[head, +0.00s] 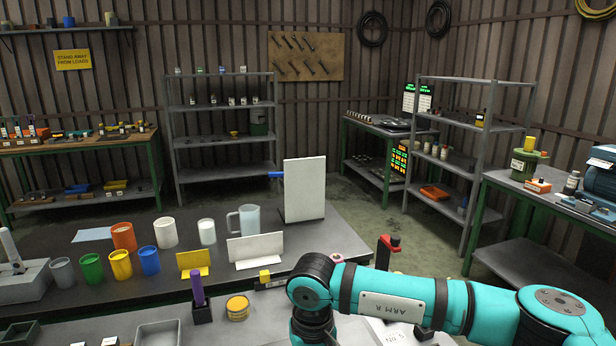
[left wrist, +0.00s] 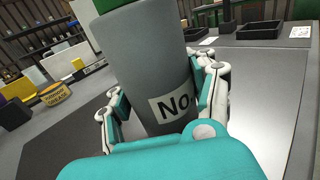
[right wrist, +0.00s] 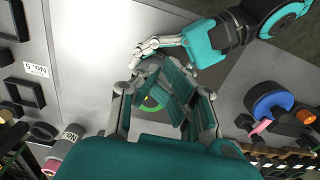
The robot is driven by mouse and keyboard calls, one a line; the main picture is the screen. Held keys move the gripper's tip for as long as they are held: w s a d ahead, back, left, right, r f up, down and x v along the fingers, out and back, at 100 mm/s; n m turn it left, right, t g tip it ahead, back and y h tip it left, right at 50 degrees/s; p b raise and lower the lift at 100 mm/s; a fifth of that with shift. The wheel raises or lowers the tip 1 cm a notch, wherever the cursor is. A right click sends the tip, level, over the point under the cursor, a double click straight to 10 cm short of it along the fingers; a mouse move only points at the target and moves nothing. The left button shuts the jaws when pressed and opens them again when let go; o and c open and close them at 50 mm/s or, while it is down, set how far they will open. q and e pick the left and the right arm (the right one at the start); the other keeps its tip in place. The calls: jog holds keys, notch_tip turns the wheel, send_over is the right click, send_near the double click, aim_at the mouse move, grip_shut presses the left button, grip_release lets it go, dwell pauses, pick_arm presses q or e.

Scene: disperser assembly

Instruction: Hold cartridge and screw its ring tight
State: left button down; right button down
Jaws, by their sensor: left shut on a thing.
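The cartridge (left wrist: 150,60) is a grey cylinder with a label reading "No". My left gripper (left wrist: 160,110) is shut around its body, with one finger on each side. A strip of the green ring (left wrist: 113,4) shows at the cartridge's upper end. In the right wrist view the green ring (right wrist: 153,103) shows between the fingers of my right gripper (right wrist: 160,98), which look spread apart. Whether they touch the ring is unclear. My left gripper (right wrist: 168,48) enters that view from the upper right. Neither gripper shows in the head view.
My right arm crosses the front of the head view. The bench holds several coloured cups (head: 121,264), a pitcher (head: 247,221), an upright white panel (head: 305,190) and a yellow tin (head: 237,307). Dark trays (left wrist: 258,30) lie beyond the cartridge. Grey bench is bare beside it.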

notch_tip(320, 180, up, 6)
jog(key=shift+f, duration=0.15)
dwell(0.4)
pick_arm(q)
jog(key=shift+c, duration=1.4)
grip_release()
jog(key=shift+s, duration=0.1)
